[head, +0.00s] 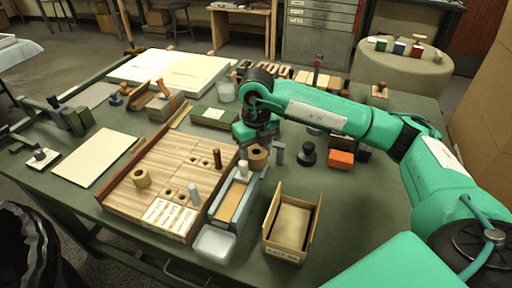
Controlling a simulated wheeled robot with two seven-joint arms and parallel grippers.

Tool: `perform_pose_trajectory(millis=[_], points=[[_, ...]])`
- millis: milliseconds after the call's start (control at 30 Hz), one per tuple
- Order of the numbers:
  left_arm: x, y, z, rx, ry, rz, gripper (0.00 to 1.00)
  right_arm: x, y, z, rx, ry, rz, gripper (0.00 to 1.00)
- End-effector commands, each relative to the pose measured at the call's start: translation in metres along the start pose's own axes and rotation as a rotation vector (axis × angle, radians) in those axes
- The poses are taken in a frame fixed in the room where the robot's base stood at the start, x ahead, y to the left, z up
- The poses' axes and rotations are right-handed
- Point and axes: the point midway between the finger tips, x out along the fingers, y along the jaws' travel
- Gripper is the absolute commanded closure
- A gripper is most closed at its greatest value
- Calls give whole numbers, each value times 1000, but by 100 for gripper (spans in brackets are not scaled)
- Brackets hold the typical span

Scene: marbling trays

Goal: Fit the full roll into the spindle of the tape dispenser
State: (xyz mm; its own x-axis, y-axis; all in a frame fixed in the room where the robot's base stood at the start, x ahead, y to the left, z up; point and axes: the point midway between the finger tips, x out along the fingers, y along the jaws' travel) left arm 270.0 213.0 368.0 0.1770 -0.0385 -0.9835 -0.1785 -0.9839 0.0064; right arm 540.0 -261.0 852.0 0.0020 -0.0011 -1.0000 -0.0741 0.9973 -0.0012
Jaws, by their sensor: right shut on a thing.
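My right gripper (258,142) reaches in from the right, pointing down over the middle of the table. It is shut on a brown roll (258,158) with a hole in its top, just beneath the fingers. A grey-blue holder (221,214) with a tan strip along it and a pale upright part (243,170) stands just left of and in front of the roll; it looks like the tape dispenser. Its spindle cannot be made out clearly. A smaller tan roll (142,177) sits on the wooden board. My left gripper is not in view.
The wooden board (150,206) carries pegs and labels. An open cardboard box (270,243) and a clear tub (213,242) stand in front. A black knobbed weight (307,154) and an orange block (341,159) stand right of the gripper. The table's right front is clear.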

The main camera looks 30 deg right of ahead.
Motion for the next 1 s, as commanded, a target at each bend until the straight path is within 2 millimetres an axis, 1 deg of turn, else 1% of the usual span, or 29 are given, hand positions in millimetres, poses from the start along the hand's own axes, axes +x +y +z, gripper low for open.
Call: perform_pose_trajectory(millis=[33, 333, 1000], points=[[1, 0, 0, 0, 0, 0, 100, 4, 0, -1, 0, 7, -1, 70], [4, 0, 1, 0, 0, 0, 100, 8, 0, -1, 0, 8, -1, 70], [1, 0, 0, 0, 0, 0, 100, 3, 0, -2, -1, 10, -1, 70]])
